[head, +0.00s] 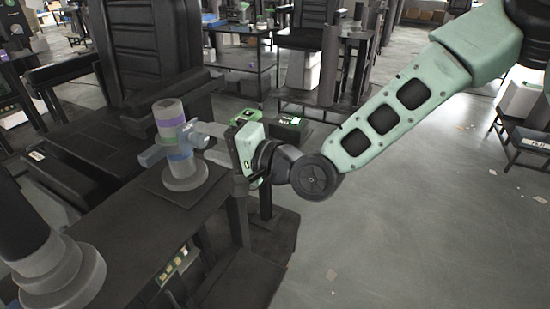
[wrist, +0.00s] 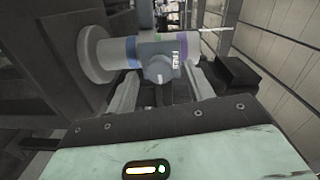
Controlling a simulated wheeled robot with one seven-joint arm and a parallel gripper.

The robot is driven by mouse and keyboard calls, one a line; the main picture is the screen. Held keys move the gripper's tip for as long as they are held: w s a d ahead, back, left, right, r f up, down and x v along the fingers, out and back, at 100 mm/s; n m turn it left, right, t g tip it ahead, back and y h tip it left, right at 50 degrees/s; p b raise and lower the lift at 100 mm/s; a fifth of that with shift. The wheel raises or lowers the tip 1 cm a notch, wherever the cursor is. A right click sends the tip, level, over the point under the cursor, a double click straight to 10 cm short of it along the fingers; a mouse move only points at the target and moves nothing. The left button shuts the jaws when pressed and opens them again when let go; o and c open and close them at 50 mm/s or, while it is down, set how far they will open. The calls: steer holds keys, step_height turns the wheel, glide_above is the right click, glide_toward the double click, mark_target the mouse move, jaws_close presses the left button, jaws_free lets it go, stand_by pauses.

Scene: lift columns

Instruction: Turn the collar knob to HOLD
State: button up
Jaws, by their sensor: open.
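A grey lift column (head: 168,118) stands upright on a round base on the dark bench, with a purple band above and a blue band below. It also shows lying sideways in the wrist view (wrist: 108,55). The grey collar knob (wrist: 158,67) sticks out from the column between the two bands. Small white lettering shows beside it, too blurred to read surely. My gripper (head: 200,143) reaches the column from the right. In the wrist view my gripper (wrist: 165,88) is open, with one finger on each side of the knob. I cannot tell whether either finger touches it.
The dark bench (head: 125,235) carries another, darker column with a grey base (head: 60,275) at the lower left. A black chair-like frame (head: 150,50) stands close behind the column. Open grey floor (head: 420,210) lies to the right.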

steer(key=v, duration=1.6)
